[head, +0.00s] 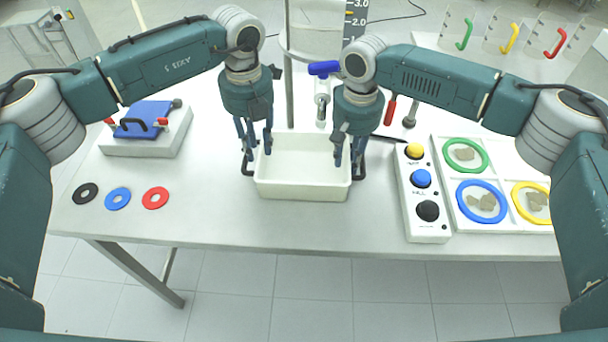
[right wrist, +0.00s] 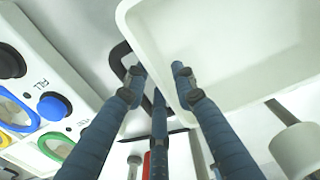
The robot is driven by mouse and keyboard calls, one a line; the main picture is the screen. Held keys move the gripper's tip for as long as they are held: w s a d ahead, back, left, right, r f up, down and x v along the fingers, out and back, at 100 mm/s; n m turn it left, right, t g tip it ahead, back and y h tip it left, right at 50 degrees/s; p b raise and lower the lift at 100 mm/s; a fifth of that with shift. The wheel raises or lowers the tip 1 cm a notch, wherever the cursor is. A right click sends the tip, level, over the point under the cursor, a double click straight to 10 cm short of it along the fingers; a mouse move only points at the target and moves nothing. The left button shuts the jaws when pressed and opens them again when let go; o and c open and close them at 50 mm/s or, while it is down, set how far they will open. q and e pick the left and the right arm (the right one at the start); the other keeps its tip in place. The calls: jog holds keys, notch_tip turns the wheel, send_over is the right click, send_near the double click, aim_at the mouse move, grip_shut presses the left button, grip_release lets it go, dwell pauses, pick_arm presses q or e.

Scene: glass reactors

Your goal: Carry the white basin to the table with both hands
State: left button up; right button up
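The white basin (head: 303,190) is a rectangular open tub on the table (head: 215,222), near its front edge. It looks empty. A dark loop handle shows at each short side. My left gripper (head: 256,155) is at the basin's left side, fingers pointing down and spread around the left rim. My right gripper (head: 348,158) is at the right side in the same pose. In the right wrist view, its fingers (right wrist: 158,75) are apart, straddling the basin's wall (right wrist: 152,45) by the black handle (right wrist: 122,62). I cannot tell whether they touch it.
A button box (head: 424,195) and a tray with coloured rings (head: 462,215) stand to the right. Three loose rings (head: 118,198) and a device with a blue top (head: 145,120) are to the left. A glass reactor stand (head: 289,80) rises behind the basin.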

jog(key=shift+r, duration=0.1)
pick_arm(q)
notch_tip(320, 180, up, 6)
pick_arm(e)
notch_tip(320, 180, up, 12)
dwell(0.4)
jog(key=shift+w, duration=0.1)
dwell(0.3)
